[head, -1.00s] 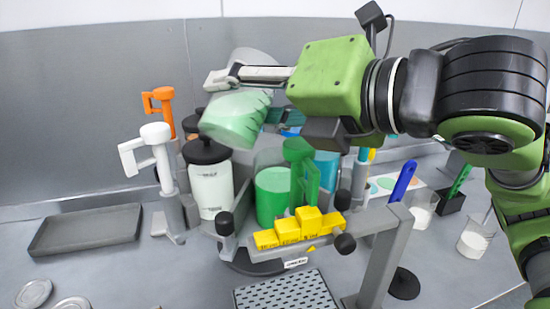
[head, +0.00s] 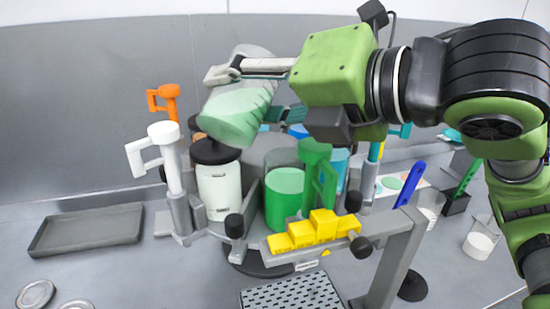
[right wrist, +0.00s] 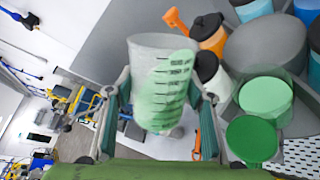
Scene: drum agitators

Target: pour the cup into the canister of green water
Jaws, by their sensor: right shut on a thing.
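The clear cup (head: 240,103) has dark measuring marks and holds pale green liquid. My right gripper (head: 250,94) is shut on it and holds it tilted in the air. The cup also fills the middle of the right wrist view (right wrist: 160,85). I see no liquid leaving the cup. My left gripper is out of view.
A white canister with a black lid (head: 217,185) stands under the cup in the head view. White (head: 164,160), orange (head: 168,104) and green (head: 318,175) handled posts surround the canisters. Yellow stepped blocks (head: 315,231) sit in front. A grey tray (head: 88,228) lies left.

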